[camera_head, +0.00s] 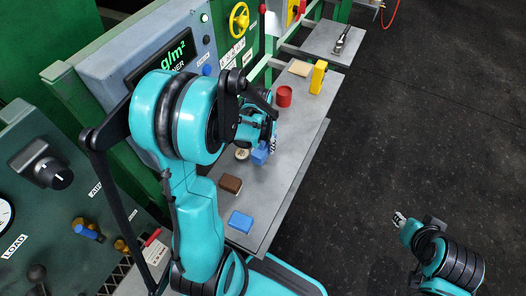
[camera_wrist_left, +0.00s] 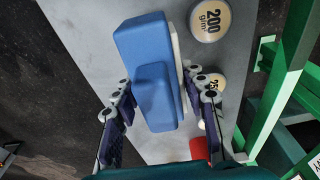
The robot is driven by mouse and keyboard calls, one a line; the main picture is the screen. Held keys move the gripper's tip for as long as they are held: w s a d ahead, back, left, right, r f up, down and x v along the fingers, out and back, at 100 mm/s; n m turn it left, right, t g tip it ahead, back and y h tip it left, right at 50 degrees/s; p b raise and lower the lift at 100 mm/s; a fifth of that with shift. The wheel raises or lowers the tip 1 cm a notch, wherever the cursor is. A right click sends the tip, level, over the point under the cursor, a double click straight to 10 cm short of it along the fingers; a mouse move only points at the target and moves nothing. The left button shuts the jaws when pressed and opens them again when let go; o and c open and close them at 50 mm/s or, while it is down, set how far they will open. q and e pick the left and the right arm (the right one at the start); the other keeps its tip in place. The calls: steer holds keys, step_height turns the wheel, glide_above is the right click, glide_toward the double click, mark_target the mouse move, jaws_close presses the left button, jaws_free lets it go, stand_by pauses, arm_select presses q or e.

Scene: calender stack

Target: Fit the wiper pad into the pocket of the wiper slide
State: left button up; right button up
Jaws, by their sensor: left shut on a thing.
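My left gripper (camera_head: 263,147) is shut on a blue block, low over the grey bench. The left wrist view shows this stepped blue block (camera_wrist_left: 155,95) between the two fingers (camera_wrist_left: 158,88), with a white strip (camera_wrist_left: 180,60) along its right side. I cannot tell for sure whether it is the wiper pad or the slide. In the head view the block (camera_head: 260,156) shows just below the fingers. A second blue block (camera_head: 240,222) lies near the bench's front edge. No pocket can be made out. My right gripper (camera_head: 399,218) is away from the bench, its jaws too small to read.
On the grey bench (camera_head: 290,150) are a brown block (camera_head: 231,184), a red cylinder (camera_head: 284,96), a yellow block (camera_head: 318,76) and a tan pad (camera_head: 299,68). Green machine panels border the left; dark floor is clear on the right.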

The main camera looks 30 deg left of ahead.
mark_target(263, 151)
arm_select(q)
steer(key=shift+w+a+f, duration=0.1)
steer(key=shift+a+f, duration=0.2)
steer(key=shift+f, duration=0.15)
step_height(263, 151, down, 4)
steer(key=shift+r+b, duration=0.2)
steer(key=shift+b, duration=0.75)
steer(key=shift+r, duration=0.1)
steer(key=o, duration=1.3)
